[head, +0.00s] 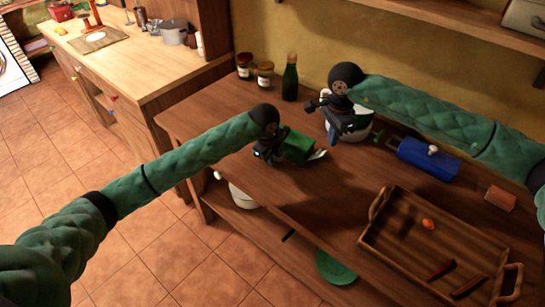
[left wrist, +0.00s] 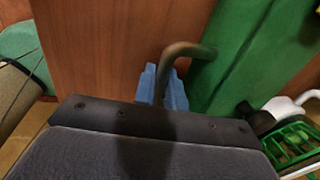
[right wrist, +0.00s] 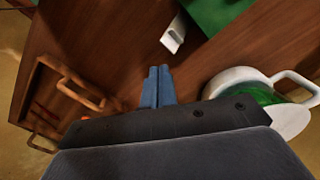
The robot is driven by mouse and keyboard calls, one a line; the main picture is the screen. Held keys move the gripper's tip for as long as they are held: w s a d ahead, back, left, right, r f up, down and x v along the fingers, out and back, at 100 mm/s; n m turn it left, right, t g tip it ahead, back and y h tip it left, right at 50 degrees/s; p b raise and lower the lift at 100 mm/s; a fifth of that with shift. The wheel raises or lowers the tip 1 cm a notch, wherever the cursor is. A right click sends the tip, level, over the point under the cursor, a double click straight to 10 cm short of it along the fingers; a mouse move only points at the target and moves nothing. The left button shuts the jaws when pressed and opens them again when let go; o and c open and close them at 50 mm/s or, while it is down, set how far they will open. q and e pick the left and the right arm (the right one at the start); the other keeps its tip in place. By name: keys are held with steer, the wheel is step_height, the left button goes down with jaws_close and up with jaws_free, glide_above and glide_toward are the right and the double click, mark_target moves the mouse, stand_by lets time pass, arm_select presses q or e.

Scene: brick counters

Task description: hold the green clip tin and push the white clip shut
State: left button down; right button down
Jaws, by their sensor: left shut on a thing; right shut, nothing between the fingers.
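The green clip tin (head: 298,148) lies on the brown counter, and its green body fills the upper right of the left wrist view (left wrist: 240,60). My left gripper (head: 275,153) is shut on the tin's grey bent handle (left wrist: 186,52), at the end away from the clip. The white clip (head: 317,155) sticks out from the tin's right end; it also shows in the right wrist view (right wrist: 174,35), apart from my fingers. My right gripper (head: 347,128) is shut and empty, right of the tin and in front of a white pot. Its fingertips (right wrist: 158,85) point toward the clip side.
The white pot (right wrist: 235,82) with green inside is close to my right gripper. A blue tin (head: 428,160), a brown block (head: 499,197) and a wooden tray (head: 380,246) are to the right. Two jars and a dark bottle (head: 290,78) stand behind.

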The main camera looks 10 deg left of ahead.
mark_target(316, 155)
steer(key=shift+f, duration=3.2)
steer(key=shift+w+a+f, duration=0.1)
steer(key=shift+w+a, duration=0.3)
steer(key=shift+a, duration=0.25)
steer(key=shift+w+a+r, duration=0.1)
steer(key=shift+w+a, duration=0.25)
steer(key=shift+a, duration=0.35)
steer(key=shift+w+a+f, duration=0.1)
steer(key=shift+w+a, duration=0.3)
steer(key=shift+a, duration=0.25)
steer(key=shift+d, duration=0.1)
step_height(316, 155, up, 8)
steer(key=shift+s+d, duration=0.25)
steer(key=shift+d, duration=0.2)
steer(key=shift+a, duration=0.1)
